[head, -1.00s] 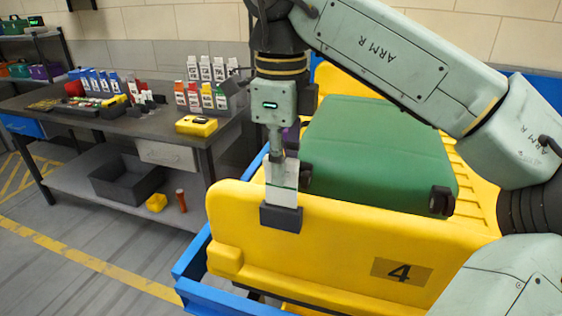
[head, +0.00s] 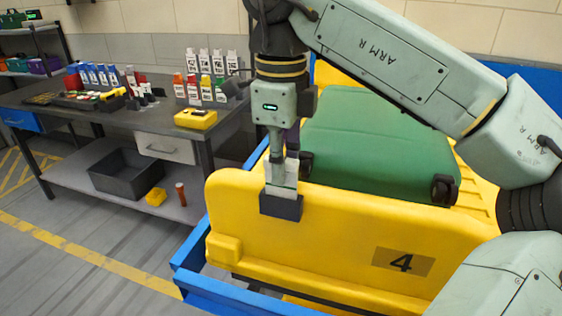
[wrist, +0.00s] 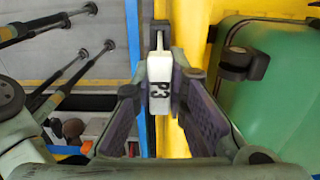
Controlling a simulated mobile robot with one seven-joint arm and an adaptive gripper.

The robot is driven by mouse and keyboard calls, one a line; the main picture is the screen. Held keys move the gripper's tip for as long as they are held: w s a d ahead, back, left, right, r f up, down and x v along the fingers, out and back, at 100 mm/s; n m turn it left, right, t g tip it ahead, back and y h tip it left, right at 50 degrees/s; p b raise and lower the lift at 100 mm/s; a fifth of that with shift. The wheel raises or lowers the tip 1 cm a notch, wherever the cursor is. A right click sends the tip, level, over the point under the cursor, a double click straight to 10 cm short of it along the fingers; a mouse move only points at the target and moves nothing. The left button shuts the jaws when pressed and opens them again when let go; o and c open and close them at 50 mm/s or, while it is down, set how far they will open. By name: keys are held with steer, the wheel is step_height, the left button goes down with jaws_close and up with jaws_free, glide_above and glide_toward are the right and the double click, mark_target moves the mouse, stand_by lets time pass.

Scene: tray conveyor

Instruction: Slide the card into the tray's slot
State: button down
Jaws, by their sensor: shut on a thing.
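My gripper (head: 281,160) points down and is shut on a white card (head: 281,186) above the near wall of the yellow tray (head: 330,230). The dark slot holder (head: 281,207) is on that wall, right below the card. The card looks upright, and its lower edge is hidden at the holder's top; I cannot tell how deep it sits. In the wrist view, the card (wrist: 160,76), marked P3, lies between the two fingers, with the dark holder (wrist: 159,38) just beyond it.
A green suitcase (head: 375,150) with dark wheels lies in the tray, close to the right of my gripper. A blue conveyor frame (head: 235,290) runs below the tray.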

steer(key=shift+f+b, duration=0.55)
steer(key=shift+f, duration=0.35)
steer(key=c, duration=1.5)
jaws_free()
